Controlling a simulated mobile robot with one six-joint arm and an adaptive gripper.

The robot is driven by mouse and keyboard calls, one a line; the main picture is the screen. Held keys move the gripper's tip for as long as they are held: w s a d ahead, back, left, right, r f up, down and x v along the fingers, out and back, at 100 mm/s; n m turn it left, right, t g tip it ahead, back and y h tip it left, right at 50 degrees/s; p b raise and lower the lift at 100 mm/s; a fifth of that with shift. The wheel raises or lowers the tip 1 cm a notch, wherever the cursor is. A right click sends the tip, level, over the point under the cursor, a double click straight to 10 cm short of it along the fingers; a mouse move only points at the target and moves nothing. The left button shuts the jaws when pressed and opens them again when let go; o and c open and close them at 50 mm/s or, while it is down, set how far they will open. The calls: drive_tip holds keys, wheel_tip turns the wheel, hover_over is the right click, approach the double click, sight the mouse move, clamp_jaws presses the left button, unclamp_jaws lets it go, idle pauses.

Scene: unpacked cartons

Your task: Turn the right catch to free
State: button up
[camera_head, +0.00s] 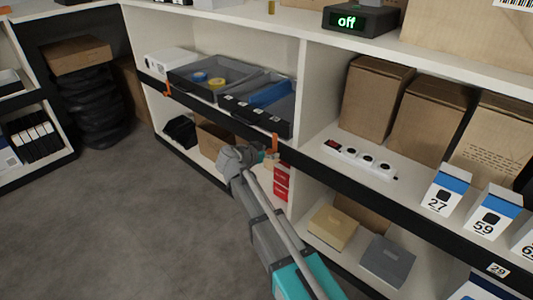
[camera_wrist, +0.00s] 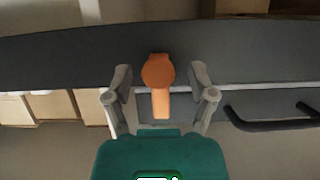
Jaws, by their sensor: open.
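The right catch (camera_head: 275,143) is orange and sits on the dark shelf edge below the right end of the grey trays. In the wrist view the orange catch (camera_wrist: 158,72) has a round head on the dark band, and its narrow arm crosses a pale strip onto a grey front. My gripper (camera_wrist: 160,84) is open, with one finger on each side of the catch and visible gaps between. In the head view my gripper (camera_head: 259,157) is at the shelf edge just beside the catch, partly hidden by my arm. A second orange catch (camera_head: 168,89) is farther left.
Two grey trays (camera_head: 225,59) stand on the shelf above the edge, with tape rolls and a blue item. A dark handle (camera_wrist: 270,120) is right of my gripper. A power strip (camera_head: 359,158) and cartons (camera_head: 376,95) are to the right. The floor (camera_head: 130,230) at left is clear.

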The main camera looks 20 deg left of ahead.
clamp_jaws()
drive_tip(key=shift+w+a, duration=0.2)
drive_tip(key=shift+a, duration=0.2)
drive_tip(key=shift+s+d, duration=0.15)
drive_tip(key=shift+d, duration=0.1)
